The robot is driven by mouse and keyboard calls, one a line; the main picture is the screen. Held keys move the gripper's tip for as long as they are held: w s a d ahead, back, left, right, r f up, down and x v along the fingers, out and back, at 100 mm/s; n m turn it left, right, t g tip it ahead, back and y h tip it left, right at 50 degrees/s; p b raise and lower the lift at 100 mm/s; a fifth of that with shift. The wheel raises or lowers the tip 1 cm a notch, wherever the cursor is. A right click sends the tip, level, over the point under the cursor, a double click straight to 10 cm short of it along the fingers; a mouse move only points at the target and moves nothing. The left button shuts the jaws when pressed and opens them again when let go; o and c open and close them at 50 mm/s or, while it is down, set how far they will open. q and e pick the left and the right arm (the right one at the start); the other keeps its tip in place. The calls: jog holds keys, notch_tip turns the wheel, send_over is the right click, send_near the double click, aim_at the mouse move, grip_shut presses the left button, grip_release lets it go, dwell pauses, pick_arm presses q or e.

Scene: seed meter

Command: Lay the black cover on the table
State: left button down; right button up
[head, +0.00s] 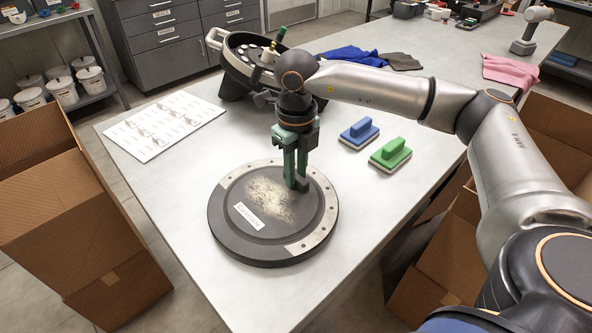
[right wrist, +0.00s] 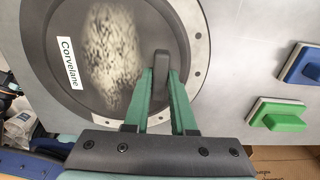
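The black cover (head: 231,219) is a thick round dark disc with a pale ring segment, a dusty pale patch and a white "Corvelane" label. It lies flat on the near part of the table (head: 185,225), dusty face up. It also fills much of the right wrist view (right wrist: 100,95). My right gripper (head: 297,183) reaches down over the cover's right part. In the right wrist view its green fingers (right wrist: 161,78) close on both sides of the cover's small upright grip. My left gripper is not in view.
The seed meter's open round housing (head: 236,63) stands behind. A blue brush (head: 359,134) and a green brush (head: 390,155) lie to the right. A printed sheet (head: 163,124) lies left. Blue cloth (head: 350,56) is farther back. Cardboard boxes (head: 75,220) flank the table.

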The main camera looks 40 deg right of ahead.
jog(key=o, duration=0.4)
jog(key=shift+r, duration=0.1)
notch_tip(320, 180, up, 12)
jog(key=shift+p, duration=0.3)
jog(key=shift+r, duration=0.15)
